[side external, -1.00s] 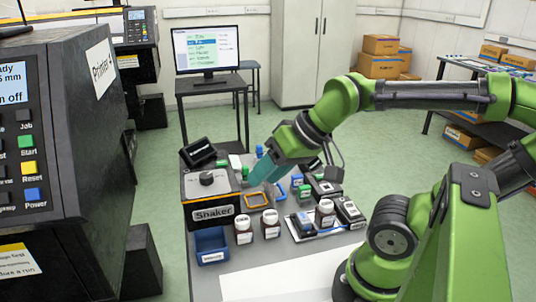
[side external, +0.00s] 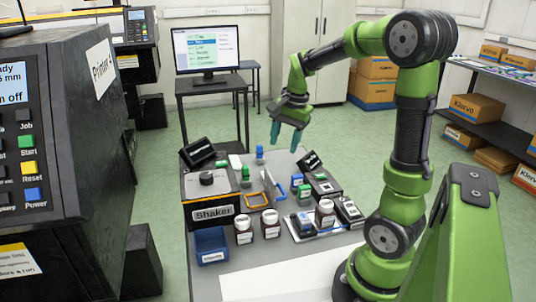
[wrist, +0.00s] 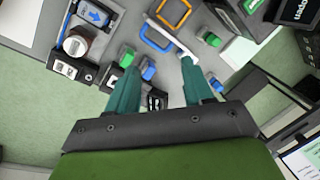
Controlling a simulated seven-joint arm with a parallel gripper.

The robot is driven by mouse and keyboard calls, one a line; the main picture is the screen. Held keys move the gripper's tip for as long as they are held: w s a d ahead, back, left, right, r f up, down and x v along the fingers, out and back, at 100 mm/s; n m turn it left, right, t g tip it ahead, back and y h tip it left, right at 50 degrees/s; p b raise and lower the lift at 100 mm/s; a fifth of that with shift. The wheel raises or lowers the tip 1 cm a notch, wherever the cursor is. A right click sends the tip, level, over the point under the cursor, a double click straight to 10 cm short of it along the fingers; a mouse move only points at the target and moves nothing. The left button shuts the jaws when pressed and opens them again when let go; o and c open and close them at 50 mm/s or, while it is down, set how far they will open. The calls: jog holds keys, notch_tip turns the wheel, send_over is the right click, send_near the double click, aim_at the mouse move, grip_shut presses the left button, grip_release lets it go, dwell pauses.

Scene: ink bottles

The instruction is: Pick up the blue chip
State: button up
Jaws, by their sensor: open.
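No blue piece here is clearly a chip. A blue item with a white arrow (wrist: 95,15) lies on the tray in the wrist view's upper left. A small blue-topped piece (side external: 297,180) stands beside a green one; it also shows in the wrist view (wrist: 148,68), near my left finger. Another blue-topped piece (side external: 259,152) stands at the table's back. My gripper (side external: 286,138) is open and empty, well above the table's back part, fingers pointing down. In the wrist view its teal fingers (wrist: 160,78) are spread apart.
A shaker box (side external: 211,212) and blue bin (side external: 211,246) stand at the left. Orange (side external: 257,200) and blue (side external: 281,190) frames lie mid-table. Bare white surface (side external: 290,278) is at the front.

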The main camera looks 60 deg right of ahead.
aim_at(297, 175)
jog(key=d+m+g, duration=0.2)
jog(key=d+m, duration=0.7)
jog(key=m, duration=0.1)
jog(key=f, duration=1.6)
jog(key=shift+s+a+f, duration=0.25)
jog(key=shift+s+f, duration=0.1)
jog(key=shift+f, duration=0.05)
grip_shut()
notch_tip(297, 175, up, 13)
jog(key=shift+s+d, duration=0.1)
